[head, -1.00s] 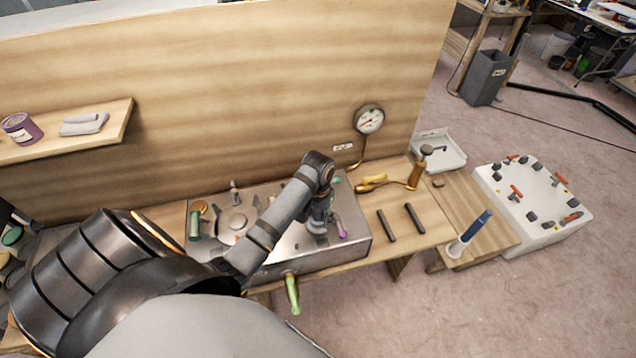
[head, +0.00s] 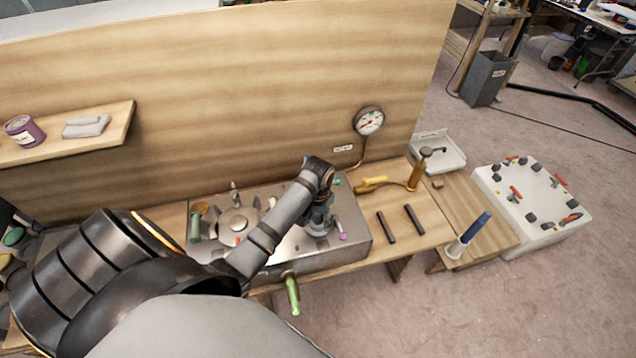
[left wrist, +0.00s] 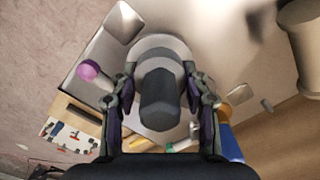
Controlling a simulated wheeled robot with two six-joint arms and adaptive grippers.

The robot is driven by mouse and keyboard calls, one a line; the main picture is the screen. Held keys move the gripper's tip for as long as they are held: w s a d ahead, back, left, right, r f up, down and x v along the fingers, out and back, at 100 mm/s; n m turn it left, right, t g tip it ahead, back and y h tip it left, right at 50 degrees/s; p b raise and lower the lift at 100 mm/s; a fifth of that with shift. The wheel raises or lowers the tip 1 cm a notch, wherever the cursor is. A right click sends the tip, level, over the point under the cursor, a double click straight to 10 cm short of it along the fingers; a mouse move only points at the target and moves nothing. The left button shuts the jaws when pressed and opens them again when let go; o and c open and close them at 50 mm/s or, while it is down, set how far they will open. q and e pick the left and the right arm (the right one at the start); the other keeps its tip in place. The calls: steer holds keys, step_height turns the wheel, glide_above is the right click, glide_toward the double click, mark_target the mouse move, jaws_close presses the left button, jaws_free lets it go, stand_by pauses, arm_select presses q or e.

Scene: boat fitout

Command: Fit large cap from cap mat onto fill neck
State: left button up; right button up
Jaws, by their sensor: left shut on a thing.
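My left gripper (head: 318,226) is over the right part of the metal tank (head: 345,252). In the left wrist view, my left gripper (left wrist: 160,88) is shut on a dark grey cap (left wrist: 160,102), with one finger on each side. A paler grey round piece (left wrist: 160,48) shows just beyond the cap; I cannot tell whether it is part of the cap or the fill neck, or whether they touch. In the head view the gripper and wrist hide the cap and neck. Green and yellow round pieces (head: 13,237) lie at the far left edge, perhaps on the cap mat. My right gripper is out of view.
A purple-ended piece (head: 342,236) stands close beside the gripper; it also shows in the left wrist view (left wrist: 88,70). A green handle (head: 292,294) sticks out from the tank's front. Two dark bars (head: 386,227) lie on the bench to the right. A wooden wall stands behind.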

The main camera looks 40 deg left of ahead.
arm_select(q)
steer(key=shift+f, duration=0.35)
stand_by(0.3)
steer(key=shift+f, duration=0.45)
steer(key=o, duration=1.3)
steer(key=shift+c, duration=0.2)
steer(key=o, duration=0.6)
steer(key=shift+c, duration=0.2)
